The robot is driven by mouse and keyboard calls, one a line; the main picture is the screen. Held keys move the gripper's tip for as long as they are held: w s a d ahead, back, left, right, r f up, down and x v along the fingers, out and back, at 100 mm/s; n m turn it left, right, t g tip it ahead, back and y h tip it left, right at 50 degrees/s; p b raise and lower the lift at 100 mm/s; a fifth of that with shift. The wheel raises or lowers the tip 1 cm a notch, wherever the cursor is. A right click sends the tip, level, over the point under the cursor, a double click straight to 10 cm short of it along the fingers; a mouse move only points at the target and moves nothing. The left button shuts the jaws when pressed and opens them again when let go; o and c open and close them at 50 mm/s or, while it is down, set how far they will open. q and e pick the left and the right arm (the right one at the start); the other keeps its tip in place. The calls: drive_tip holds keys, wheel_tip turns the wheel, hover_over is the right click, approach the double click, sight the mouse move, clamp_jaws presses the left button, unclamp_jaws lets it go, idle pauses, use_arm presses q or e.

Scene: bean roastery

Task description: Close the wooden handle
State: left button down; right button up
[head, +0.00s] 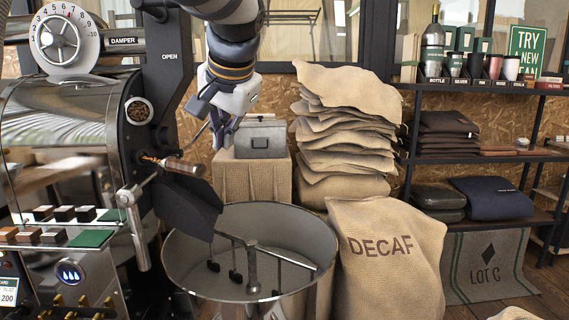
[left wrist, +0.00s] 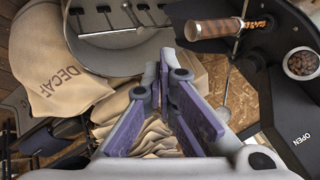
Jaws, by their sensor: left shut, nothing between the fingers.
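The wooden handle (head: 183,166) sticks out to the right from the front of the roaster (head: 120,140), with brown beans in the metal part beside it. The left wrist view shows the wooden handle (left wrist: 213,29) at the top, lying sideways, with the bean-filled part on its right. My left gripper (head: 221,143) hangs to the right of the handle and a little above it, apart from it. Its purple-padded fingers (left wrist: 163,65) meet at the tips and hold nothing. My right gripper is in neither view.
A round metal cooling bin (head: 205,290) with stirring arms stands below. A black chute (head: 187,205) hangs under the handle. A metal lever (head: 136,225) is on the roaster front. Stacked sacks (head: 345,145) and a DECAF sack (head: 385,265) stand right.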

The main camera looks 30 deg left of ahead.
sight(182, 167)
use_arm(q)
drive_tip(key=w+a+f, duration=0.4)
drive_tip(key=a+f, duration=0.4)
drive_tip(key=shift+w+a+f, duration=0.15)
drive_tip(key=shift+a+f, duration=0.1)
